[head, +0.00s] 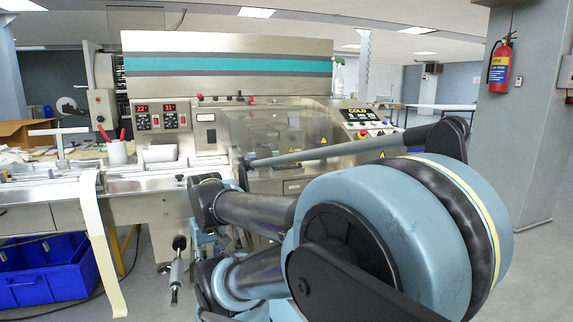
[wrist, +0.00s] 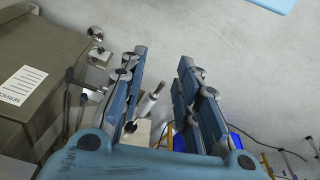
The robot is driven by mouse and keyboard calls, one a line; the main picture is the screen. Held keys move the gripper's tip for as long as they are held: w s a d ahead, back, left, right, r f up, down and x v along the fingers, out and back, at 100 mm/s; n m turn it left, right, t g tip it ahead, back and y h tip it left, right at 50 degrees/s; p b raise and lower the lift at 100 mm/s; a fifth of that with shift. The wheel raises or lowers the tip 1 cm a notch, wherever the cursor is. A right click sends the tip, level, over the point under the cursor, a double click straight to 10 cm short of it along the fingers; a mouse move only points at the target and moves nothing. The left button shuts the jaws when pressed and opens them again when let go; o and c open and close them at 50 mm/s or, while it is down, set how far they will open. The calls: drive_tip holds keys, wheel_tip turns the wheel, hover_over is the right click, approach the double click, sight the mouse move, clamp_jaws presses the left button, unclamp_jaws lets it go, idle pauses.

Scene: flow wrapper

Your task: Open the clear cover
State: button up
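The clear cover (head: 265,130) is a see-through box-like guard on the front of the wrapping machine, below the teal-striped panel, with yellow warning stickers. It looks closed. Its lower right part is hidden behind my arm. My gripper (wrist: 163,60) is open, its two blue fingers spread apart with nothing gripped between them. A metal rod-like part shows in the gap, behind the fingers. In the head view, my gripper is mostly hidden by my arm links, low in front of the machine. I cannot make out the cover in the wrist view.
A metal housing with a white label (wrist: 24,88) stands close at the left in the wrist view. A blue bin (head: 45,272) lies under the infeed conveyor, and a pale film strip (head: 100,245) hangs down. A fire extinguisher (head: 501,65) hangs on the right pillar.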

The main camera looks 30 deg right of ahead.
drive_tip(key=w+d+r+m, duration=0.5)
drive_tip(key=w+d+r, duration=0.2)
drive_tip(key=r, duration=0.4)
drive_tip(key=w+d+r+m, duration=0.6)
drive_tip(key=w+d+r, duration=0.1)
drive_tip(key=r, duration=0.4)
drive_tip(key=w+d+r+m, duration=0.2)
drive_tip(key=d+r+m, duration=0.15)
drive_tip(key=d, duration=0.55)
drive_tip(key=w+d+r+m, duration=0.25)
drive_tip(key=d+r, duration=0.25)
drive_tip(key=d, duration=0.4)
drive_tip(key=w+d+r+m, duration=0.1)
drive_tip(key=d+r+m, duration=0.3)
drive_tip(key=d, duration=0.4)
drive_tip(key=w+f, duration=0.1)
drive_tip(key=f, duration=0.4)
drive_tip(key=w+f, duration=0.1)
drive_tip(key=f, duration=0.5)
drive_tip(key=w+d+f, duration=0.1)
drive_tip(key=f, duration=0.4)
drive_tip(key=shift+f, duration=0.35)
drive_tip(key=shift+c, duration=0.6)
clamp_jaws()
